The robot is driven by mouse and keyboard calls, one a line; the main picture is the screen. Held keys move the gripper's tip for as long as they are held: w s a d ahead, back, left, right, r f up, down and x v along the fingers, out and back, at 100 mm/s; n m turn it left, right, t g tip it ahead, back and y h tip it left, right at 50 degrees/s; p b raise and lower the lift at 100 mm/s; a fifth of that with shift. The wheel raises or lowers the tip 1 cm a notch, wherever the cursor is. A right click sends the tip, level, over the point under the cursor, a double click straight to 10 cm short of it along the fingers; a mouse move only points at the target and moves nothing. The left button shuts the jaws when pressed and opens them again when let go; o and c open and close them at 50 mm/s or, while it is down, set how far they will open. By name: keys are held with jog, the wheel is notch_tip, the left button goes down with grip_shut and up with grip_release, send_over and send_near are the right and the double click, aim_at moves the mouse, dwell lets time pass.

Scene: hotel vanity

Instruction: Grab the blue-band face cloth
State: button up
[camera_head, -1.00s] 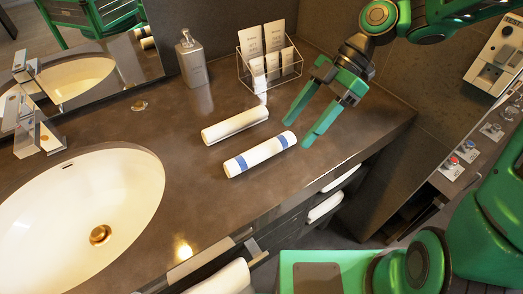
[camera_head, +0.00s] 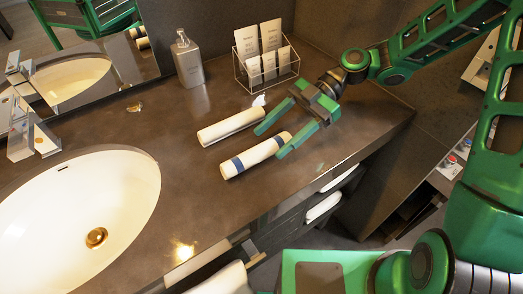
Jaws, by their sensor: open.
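The blue-band face cloth (camera_head: 250,158) is a white roll with blue bands, lying on the dark counter (camera_head: 190,215). Its right end is near my gripper's fingers. A plain white rolled cloth (camera_head: 226,129) lies just behind it, roughly parallel. My gripper (camera_head: 269,142) is open with green fingers. One fingertip shows near the right end of the plain roll, the other over the right end of the blue-band cloth, hiding part of its right band. I cannot tell whether the fingers touch either roll.
A white sink (camera_head: 130,190) with a chrome faucet is at left. A soap dispenser (camera_head: 188,62) and a wire rack (camera_head: 240,72) of white packets stand at the back. The counter's front edge runs below the rolls, with towels (camera_head: 322,208) beneath. Counter left of the rolls is clear.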

aim_at(258, 153)
jog(key=shift+x, duration=2.95)
jog(key=shift+s+r, duration=0.2)
jog(key=shift+d, duration=0.1)
jog(key=shift+c, duration=0.3)
jog(key=c, duration=1.1)
